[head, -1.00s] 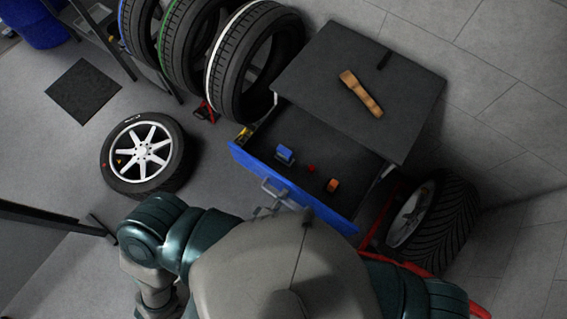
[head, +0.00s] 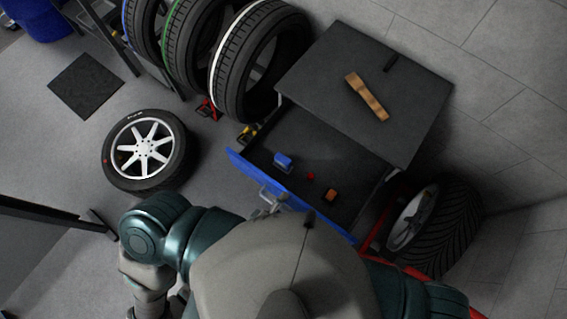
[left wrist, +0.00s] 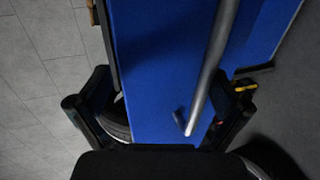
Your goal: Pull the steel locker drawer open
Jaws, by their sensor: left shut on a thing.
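The steel locker (head: 365,85) has a dark top and stands right of centre in the head view. Its drawer (head: 325,150) is pulled well out towards me, showing a dark interior and a blue front (head: 245,168). My left gripper (head: 268,206) is at the drawer front, partly hidden behind my own body. In the left wrist view, the grey bar handle (left wrist: 214,72) runs in front of the blue panel between the fingers. The gripper is shut on this handle. My right gripper is not in view.
The drawer holds a blue item (head: 283,162), a small red one (head: 311,176) and an orange one (head: 331,194). A brown tool (head: 367,97) lies on the locker top. Tyres (head: 250,65) stand behind left. A wheel (head: 145,150) lies left; another (head: 440,225) leans right.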

